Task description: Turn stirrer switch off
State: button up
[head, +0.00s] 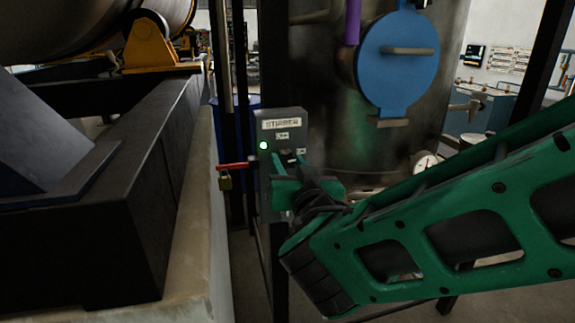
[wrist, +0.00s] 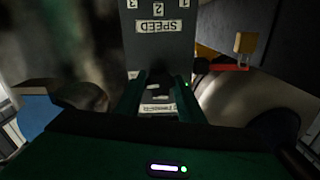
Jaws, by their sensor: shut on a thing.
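The grey stirrer box (head: 283,122) stands upright on a post in the middle of the head view, with a "STIRRER" label near its top. A green lamp (head: 263,145) glows on its face; it also shows in the wrist view (wrist: 183,85). My gripper (head: 290,168) is at the box's face, just below and right of the lamp, shut on the stirrer switch. The fingers mostly hide the switch, so its exact position cannot be read. In the wrist view the box (wrist: 160,48) appears upside down, with a "SPEED" label and numbers, and the fingers (wrist: 160,92) reach to its face.
A red lever (head: 233,166) with a brass padlock (head: 225,181) is close to the box's left side. A steel vessel with a blue round cover (head: 398,60) stands behind to the right. A black frame (head: 90,215) on a pale plinth fills the left.

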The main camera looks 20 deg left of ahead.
jog(key=n, duration=0.4)
jog(key=shift+d+f, duration=0.1)
jog(key=n, duration=0.4)
jog(key=shift+n, duration=0.4)
jog(key=n, duration=0.4)
jog(key=shift+n, duration=2)
jog(key=o, duration=1.1)
jog(key=shift+c, duration=0.2)
